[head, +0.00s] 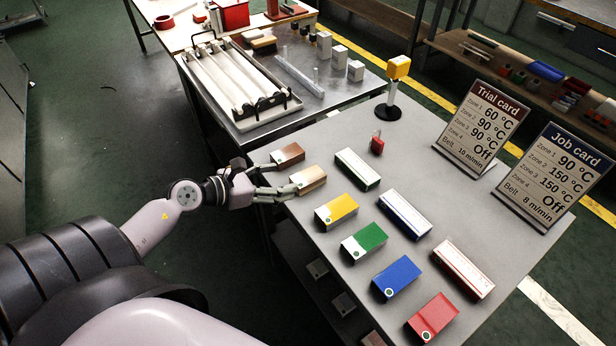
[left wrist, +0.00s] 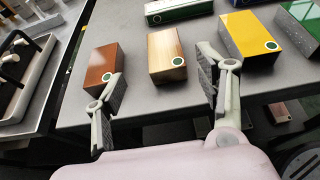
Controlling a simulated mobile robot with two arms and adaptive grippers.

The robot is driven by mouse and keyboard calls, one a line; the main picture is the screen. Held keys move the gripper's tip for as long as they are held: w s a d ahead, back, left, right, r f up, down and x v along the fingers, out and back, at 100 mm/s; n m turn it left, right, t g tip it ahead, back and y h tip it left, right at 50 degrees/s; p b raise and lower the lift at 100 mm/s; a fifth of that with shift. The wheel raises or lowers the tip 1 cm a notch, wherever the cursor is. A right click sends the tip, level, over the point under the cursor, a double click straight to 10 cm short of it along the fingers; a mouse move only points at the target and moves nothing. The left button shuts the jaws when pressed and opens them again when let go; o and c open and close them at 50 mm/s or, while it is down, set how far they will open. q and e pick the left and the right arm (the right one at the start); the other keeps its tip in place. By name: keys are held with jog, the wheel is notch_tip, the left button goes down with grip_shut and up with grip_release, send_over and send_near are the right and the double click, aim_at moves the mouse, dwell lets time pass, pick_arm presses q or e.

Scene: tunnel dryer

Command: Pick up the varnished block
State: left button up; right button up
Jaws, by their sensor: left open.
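Two wood-coloured blocks lie side by side at the table's left edge. One is a reddish-brown block (head: 288,153); the other is a pale, grained wooden block (head: 309,178). Which of them is the varnished one is not labelled. My left gripper (head: 280,177) is open and empty at the near ends of these two. In the left wrist view, the pale block (left wrist: 167,56) shows between the fingers of the left gripper (left wrist: 160,78). The left finger overlaps the near right corner of the brown block (left wrist: 103,65). Contact cannot be told. My right gripper is not in view.
On the grey table (head: 330,240), yellow (head: 337,211), green (head: 364,241), blue (head: 397,276) and red (head: 433,317) blocks continue the row. White-topped cases (head: 404,215) lie behind them. Two cards (head: 481,120) stand at the right. A roller tray (head: 236,80) sits on the adjoining bench.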

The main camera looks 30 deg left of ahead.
aim_at(310, 175)
pick_arm(q)
jog(key=x, duration=0.6)
jog(key=p+x, duration=0.1)
jog(key=x, duration=0.2)
jog(key=shift+s+d+r, duration=0.1)
jog(key=shift+d+r, duration=0.1)
jog(key=shift+d, duration=0.1)
jog(key=shift+s, duration=0.1)
jog(key=c, duration=1.2)
